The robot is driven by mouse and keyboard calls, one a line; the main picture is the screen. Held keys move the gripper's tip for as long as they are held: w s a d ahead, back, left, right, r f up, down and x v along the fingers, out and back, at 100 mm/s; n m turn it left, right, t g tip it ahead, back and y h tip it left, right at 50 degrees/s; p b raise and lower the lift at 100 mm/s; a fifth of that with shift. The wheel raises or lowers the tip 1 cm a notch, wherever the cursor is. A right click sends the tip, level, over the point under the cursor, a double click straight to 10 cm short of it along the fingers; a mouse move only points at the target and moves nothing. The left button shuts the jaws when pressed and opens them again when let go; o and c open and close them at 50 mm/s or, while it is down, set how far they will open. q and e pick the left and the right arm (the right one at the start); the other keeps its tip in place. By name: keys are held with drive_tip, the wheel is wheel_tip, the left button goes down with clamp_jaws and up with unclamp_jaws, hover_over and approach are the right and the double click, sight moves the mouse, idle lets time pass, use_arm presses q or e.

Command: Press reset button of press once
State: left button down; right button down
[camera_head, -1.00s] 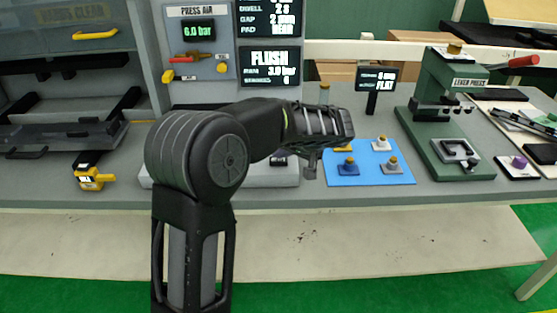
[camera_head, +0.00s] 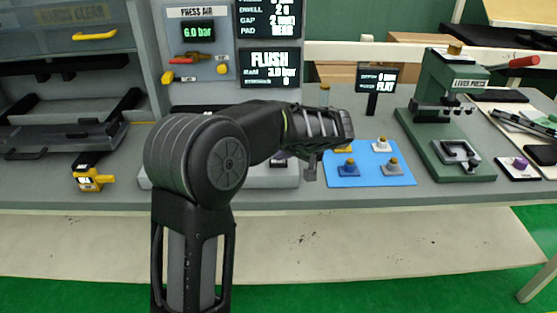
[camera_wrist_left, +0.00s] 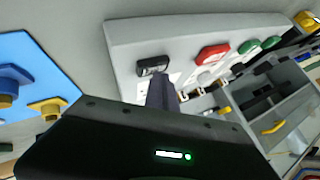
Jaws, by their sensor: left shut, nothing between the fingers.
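My left gripper (camera_head: 310,168) is shut and empty, pointing down at the front of the press. In the left wrist view its fingers (camera_wrist_left: 162,92) end just beside the black button; I cannot tell whether they touch it. In the head view my left arm hides most of the panel. My right gripper is not in view.
A green lever press (camera_head: 445,120) stands further right. A small sign (camera_head: 376,80) and the press display (camera_head: 270,66) stand behind. A yellow device (camera_head: 92,178) is at left.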

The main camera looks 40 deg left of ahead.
sight(281, 163)
use_arm(q)
drive_tip(key=shift+r, duration=0.8)
drive_tip(key=shift+r+p, duration=1.5)
drive_tip(key=shift+r, duration=1)
